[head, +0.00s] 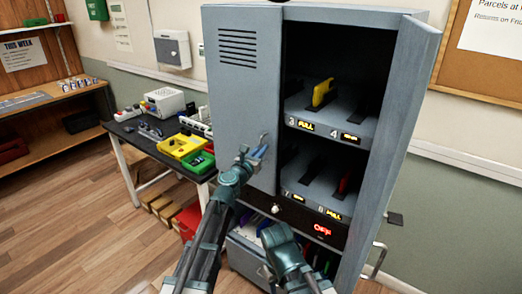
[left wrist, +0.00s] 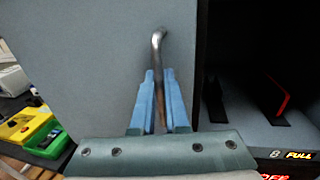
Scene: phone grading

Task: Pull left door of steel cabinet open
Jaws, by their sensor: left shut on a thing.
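The steel cabinet is grey-blue and stands at the centre right of the head view. Its left door (head: 243,85), with vent slots at the top, covers the left half; it also shows in the left wrist view (left wrist: 90,65). The door's bent metal handle (left wrist: 157,45) is between the blue fingers of my left gripper (left wrist: 158,105), which is shut on it. In the head view my left gripper (head: 255,153) is at the door's lower right edge. My right arm shows at the bottom centre; its fingertips cannot be made out.
The cabinet's right door (head: 413,75) stands open, showing shelves with slots, a yellow device (head: 322,93) and a red one (head: 344,182). A dark table (head: 125,130) with yellow and green trays stands to the left. Wood floor is free at lower left.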

